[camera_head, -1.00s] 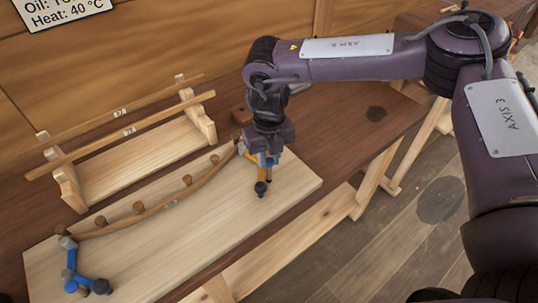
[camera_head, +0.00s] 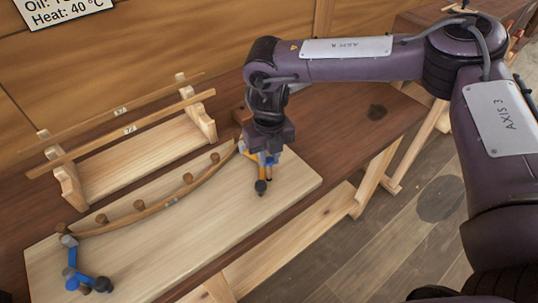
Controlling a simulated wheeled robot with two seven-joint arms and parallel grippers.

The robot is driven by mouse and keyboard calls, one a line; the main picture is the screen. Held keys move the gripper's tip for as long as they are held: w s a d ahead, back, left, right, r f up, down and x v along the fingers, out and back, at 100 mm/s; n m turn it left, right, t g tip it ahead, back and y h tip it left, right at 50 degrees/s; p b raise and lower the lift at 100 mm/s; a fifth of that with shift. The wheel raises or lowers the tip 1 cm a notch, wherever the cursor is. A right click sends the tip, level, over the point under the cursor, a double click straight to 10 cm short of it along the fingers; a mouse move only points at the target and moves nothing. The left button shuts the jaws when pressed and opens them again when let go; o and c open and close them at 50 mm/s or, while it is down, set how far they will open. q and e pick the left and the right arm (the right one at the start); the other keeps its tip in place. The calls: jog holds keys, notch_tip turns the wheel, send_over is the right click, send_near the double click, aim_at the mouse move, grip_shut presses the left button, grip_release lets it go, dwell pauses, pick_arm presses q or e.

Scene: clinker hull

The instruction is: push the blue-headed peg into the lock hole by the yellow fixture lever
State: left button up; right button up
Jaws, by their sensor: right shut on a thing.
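My right gripper (camera_head: 268,151) points down over the far right end of the pale board (camera_head: 200,225). It is shut on the blue-headed peg (camera_head: 270,160), of which only a little blue shows under the jaws. The yellow fixture lever (camera_head: 251,172) is right below and beside the gripper, with a black knob (camera_head: 260,187) at its near end. The lock hole is hidden by the gripper and lever, and I cannot tell whether the peg's tip is in it. My left gripper is out of view.
A curved wooden strip (camera_head: 158,206) lies along the board, with several brown pegs on it. A blue fixture lever (camera_head: 85,279) stands at its near left end. A wooden rack (camera_head: 140,158) holding two strips stands behind. The board's front middle is clear.

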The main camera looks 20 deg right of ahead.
jog(key=shift+f, duration=0.25)
jog(key=shift+f+b, duration=0.6)
jog(key=shift+f, duration=0.35)
dwell(0.3)
jog(key=o, duration=1)
jog(key=shift+c, duration=0.2)
jog(key=shift+r, duration=0.1)
notch_tip(320, 180, up, 8)
jog(key=p, duration=0.6)
